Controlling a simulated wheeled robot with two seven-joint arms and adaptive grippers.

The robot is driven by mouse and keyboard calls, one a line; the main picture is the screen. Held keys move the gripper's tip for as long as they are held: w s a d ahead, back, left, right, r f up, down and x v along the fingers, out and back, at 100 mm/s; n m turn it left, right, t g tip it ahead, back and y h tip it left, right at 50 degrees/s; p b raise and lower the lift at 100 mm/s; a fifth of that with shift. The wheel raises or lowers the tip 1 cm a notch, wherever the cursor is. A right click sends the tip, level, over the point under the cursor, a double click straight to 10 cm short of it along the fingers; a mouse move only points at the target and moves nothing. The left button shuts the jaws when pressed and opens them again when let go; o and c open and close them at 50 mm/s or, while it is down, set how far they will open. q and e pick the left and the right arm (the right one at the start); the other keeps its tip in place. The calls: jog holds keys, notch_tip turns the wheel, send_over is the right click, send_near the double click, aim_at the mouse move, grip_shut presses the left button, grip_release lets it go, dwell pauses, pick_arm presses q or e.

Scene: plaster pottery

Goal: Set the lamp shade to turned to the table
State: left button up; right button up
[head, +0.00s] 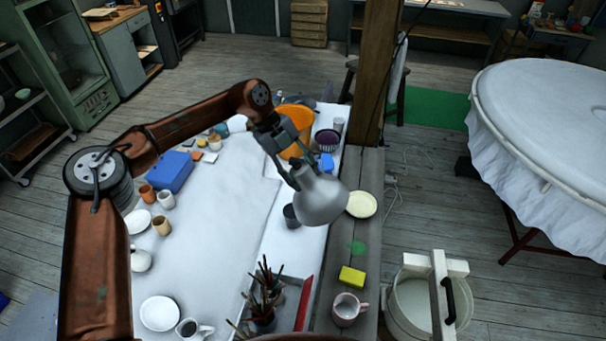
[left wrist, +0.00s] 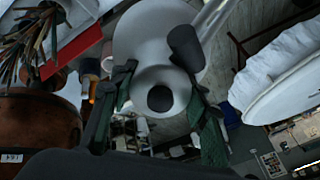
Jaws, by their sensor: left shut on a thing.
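The lamp shade (head: 322,200) is a grey metal dome above the right edge of the white-covered table (head: 225,235). Its narrow neck points up and left and its wide end faces down and right; the inside is hidden. My left gripper (head: 291,172) reaches in from the upper left and is shut at the neck. In the left wrist view the shade (left wrist: 150,35) lies between my two fingers (left wrist: 160,88), its round neck end with a dark centre towards the camera. My right gripper is not in view.
An orange bucket (head: 296,128) stands just behind the gripper. A brush pot (head: 262,315) stands in front. A wooden post (head: 376,75) rises behind.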

pick_arm(q)
grip_shut()
jog(key=shift+p, duration=0.4)
jog(key=y+p, duration=0.3)
jog(key=p, duration=0.1)
jog(key=shift+f+t+p, duration=0.1)
jog(key=shift+t+p, duration=0.2)
jog(key=shift+t, duration=0.1)
jog(key=shift+f+y, duration=0.25)
jog(key=shift+y, duration=0.45)
jog(key=shift+a+f+y+p, duration=0.2)
jog(key=shift+f+y+p, duration=0.1)
jog(key=shift+y, duration=0.1)
jog(key=o, duration=1.4)
grip_release()
